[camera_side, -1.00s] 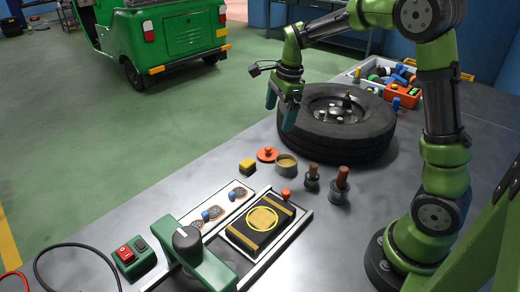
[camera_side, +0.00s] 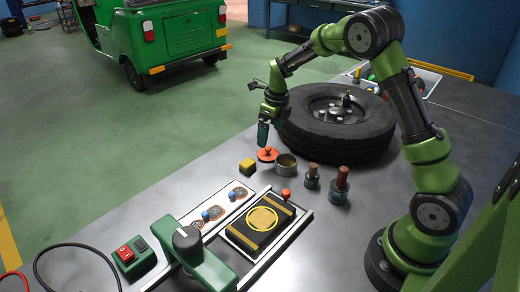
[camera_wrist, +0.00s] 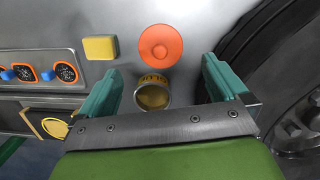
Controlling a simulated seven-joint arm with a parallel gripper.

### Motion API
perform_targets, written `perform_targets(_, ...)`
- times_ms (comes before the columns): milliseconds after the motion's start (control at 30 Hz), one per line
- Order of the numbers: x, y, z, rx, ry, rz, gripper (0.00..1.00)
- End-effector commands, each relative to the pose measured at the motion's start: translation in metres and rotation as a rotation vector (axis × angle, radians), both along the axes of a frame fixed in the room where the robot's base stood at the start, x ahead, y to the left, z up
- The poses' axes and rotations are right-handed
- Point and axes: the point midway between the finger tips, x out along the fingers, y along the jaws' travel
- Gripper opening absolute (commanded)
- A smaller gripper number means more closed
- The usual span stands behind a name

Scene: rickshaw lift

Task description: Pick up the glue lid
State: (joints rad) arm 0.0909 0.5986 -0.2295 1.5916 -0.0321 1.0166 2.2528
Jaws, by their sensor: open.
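The glue lid is an orange-red disc with a small knob on top. The glue lid (camera_side: 267,154) lies on the grey table, between a yellow block and an open tin. It also shows in the wrist view (camera_wrist: 160,46), ahead of and between the fingers. The glue tin (camera_side: 286,166) stands open beside it, and in the wrist view the tin (camera_wrist: 153,93) sits between the fingers, nearer the palm. My gripper (camera_side: 263,133) is open and empty, pointing down, above and just behind the lid in the side view. Its teal fingers are apart in the wrist view (camera_wrist: 160,80).
A tyre (camera_side: 338,125) lies close to the right of my gripper. The yellow block (camera_side: 247,166) is left of the lid. Two wooden-handled tools (camera_side: 340,187) stand nearer the front. A patch press (camera_side: 195,258) and panel occupy the front of the table.

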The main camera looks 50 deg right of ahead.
Motion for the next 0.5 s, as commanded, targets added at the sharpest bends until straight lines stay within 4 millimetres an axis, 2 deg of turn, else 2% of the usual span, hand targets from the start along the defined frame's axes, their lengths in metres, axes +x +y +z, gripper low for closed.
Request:
perform_targets(100, 0.001, 0.0, -0.015, 0.001, 0.001, -0.002, 1.0)
perform_targets(267, 0.002, 0.0, -0.024, 0.001, 0.0, -0.002, 1.0)
perform_targets(500, 0.004, 0.0, -0.059, 0.002, 0.002, -0.001, 1.0)
